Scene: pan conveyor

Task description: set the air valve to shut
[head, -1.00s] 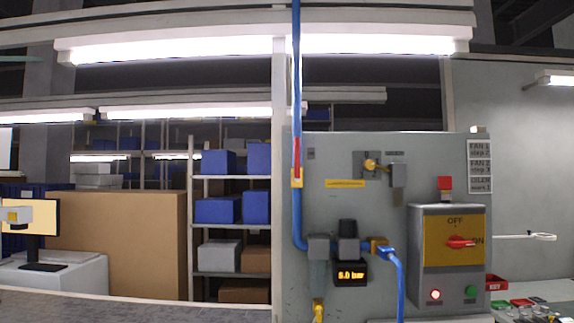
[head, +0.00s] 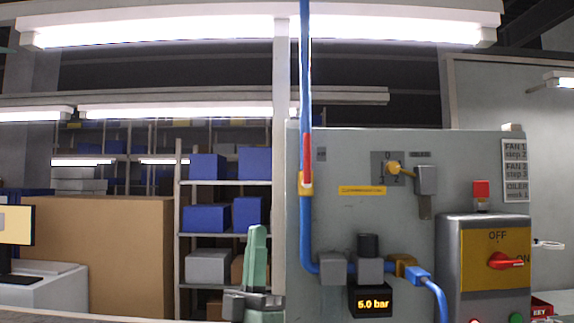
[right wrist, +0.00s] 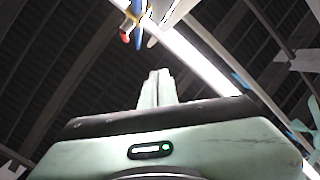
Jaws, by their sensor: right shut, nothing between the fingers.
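The air valve (head: 306,186) is a yellow body on the vertical blue pipe (head: 305,80) at the left edge of the grey panel. Its red lever (head: 307,155) points up, in line with the pipe. My right gripper (head: 257,230) is pale green, points up, and is left of the panel and lower than the valve. Its fingers are together and empty, and it is apart from the lever. In the right wrist view the closed fingers (right wrist: 155,80) point up, with small red, blue and yellow parts beyond them. My left gripper is not in view.
The panel (head: 340,225) also carries a yellow-tipped selector (head: 394,168), a lit pressure display (head: 372,302), and a switch box with a red OFF/ON handle (head: 505,261). A blue hose (head: 436,292) curves down at the lower right. Shelves with boxes (head: 206,217) stand behind.

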